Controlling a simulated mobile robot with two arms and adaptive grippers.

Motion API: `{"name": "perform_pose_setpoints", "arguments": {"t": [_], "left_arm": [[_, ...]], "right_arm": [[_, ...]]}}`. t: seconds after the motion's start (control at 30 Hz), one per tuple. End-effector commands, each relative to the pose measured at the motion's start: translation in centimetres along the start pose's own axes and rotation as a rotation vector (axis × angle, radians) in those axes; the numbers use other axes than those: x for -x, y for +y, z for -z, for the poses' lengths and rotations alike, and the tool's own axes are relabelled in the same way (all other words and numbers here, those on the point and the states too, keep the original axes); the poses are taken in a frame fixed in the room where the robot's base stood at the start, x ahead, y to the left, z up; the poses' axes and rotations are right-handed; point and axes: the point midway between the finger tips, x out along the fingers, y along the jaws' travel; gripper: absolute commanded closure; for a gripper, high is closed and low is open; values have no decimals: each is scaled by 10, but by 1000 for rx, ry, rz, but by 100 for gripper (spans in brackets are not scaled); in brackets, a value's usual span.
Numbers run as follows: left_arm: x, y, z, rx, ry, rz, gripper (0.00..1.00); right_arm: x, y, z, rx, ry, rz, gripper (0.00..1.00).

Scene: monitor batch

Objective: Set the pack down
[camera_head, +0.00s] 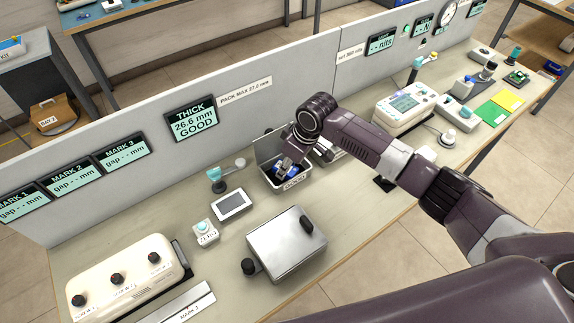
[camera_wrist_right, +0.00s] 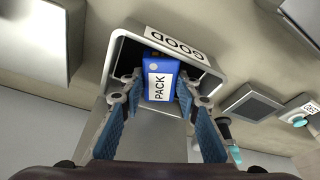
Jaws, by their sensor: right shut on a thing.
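The blue pack (camera_wrist_right: 158,68) with a white PACK label shows in the right wrist view. My right gripper (camera_wrist_right: 157,92) is shut on it, with one blue-padded finger on each side. The pack is at the mouth of an open grey bin labelled GOOD (camera_wrist_right: 118,62), its far end inside the rim. I cannot tell whether it touches the bin floor. In the head view the bin (camera_head: 267,149) stands against the partition, with my right gripper (camera_head: 287,168) reaching down into it. The wrist partly hides the bin there. My left gripper is not in view.
A display (camera_head: 191,119) reads THICK 26.6 mm GOOD. A sign (camera_head: 245,89) reads PACK MAX 27.0 mm. A small grey-screened device (camera_head: 233,205), a ZERO button (camera_head: 206,232) and a metal plate box (camera_head: 287,243) stand near the bin. Another tray is partly hidden behind my right arm.

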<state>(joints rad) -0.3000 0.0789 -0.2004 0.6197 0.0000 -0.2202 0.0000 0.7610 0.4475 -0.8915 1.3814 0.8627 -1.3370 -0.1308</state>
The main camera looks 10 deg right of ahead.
Motion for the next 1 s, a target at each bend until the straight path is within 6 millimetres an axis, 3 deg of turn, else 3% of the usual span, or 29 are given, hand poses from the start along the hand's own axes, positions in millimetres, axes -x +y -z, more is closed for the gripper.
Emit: {"name": "perform_pose_setpoints", "arguments": {"t": [0.37,0.4,0.57,0.83,1.0], "left_arm": [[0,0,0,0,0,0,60],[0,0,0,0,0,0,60],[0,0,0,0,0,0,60],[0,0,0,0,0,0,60],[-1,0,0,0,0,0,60]], "right_arm": [[-4,0,-1,1,0,0,100],[-5,0,-2,1,0,0,69],[-4,0,-1,1,0,0,53],[-3,0,-1,1,0,-1,53],[11,1,0,0,3,-1,53]]}}
